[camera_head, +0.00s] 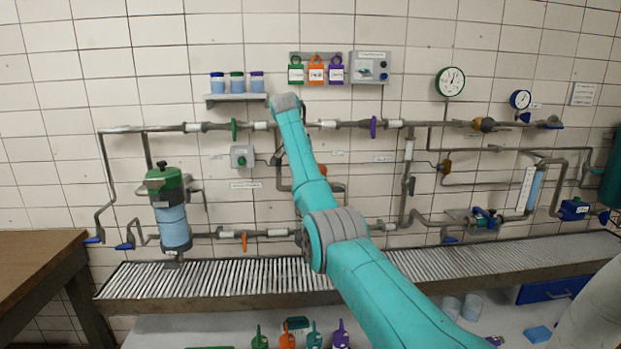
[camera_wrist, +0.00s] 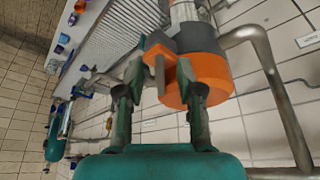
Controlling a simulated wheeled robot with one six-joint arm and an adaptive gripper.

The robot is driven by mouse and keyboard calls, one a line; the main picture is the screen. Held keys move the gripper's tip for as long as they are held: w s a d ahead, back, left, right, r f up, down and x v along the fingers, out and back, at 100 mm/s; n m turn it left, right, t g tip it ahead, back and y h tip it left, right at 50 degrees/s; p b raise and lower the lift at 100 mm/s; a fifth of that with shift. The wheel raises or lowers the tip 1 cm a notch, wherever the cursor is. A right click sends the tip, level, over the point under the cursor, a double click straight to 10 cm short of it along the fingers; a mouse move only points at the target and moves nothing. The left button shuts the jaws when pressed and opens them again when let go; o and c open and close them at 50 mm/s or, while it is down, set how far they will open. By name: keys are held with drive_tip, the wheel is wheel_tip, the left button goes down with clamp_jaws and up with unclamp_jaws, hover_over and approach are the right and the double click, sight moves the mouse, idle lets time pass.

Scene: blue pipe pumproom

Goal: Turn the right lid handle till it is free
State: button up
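The right lid is orange (camera_wrist: 205,80) and sits on a dark grey housing, large in the wrist view. A small grey upright bar (camera_wrist: 160,75), apparently its handle, stands at the lid's near side. My gripper (camera_wrist: 161,78) has its two dark green fingers spread, one on each side of the bar, with gaps visible. Whether a fingertip touches the lid's edge I cannot tell. In the head view my arm hides the gripper and most of the housing; only a bit of orange (camera_head: 335,187) shows beside the arm.
A bent grey pipe (camera_wrist: 262,55) runs close to the right of the lid in the wrist view. In the head view, a green-lidded filter (camera_head: 172,222) stands at the left, and a ribbed drain grate (camera_head: 215,276) runs below the pipes.

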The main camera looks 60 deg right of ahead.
drive_tip(key=shift+x, duration=0.85)
clamp_jaws()
drive_tip(key=shift+s+d, duration=0.1)
drive_tip(key=shift+s+d+n+t+y, duration=0.5)
drive_tip(key=shift+n+t+y, duration=0.35)
drive_tip(key=shift+n, duration=2.8)
drive_tip(key=shift+s+d+n+t+y, duration=0.3)
drive_tip(key=shift+d+n+t+y, duration=0.55)
drive_tip(key=shift+n, duration=2.85)
drive_tip(key=shift+s+d+n+t+y, duration=0.45)
drive_tip(key=shift+n+y, duration=0.75)
drive_tip(key=shift+n, duration=3.05)
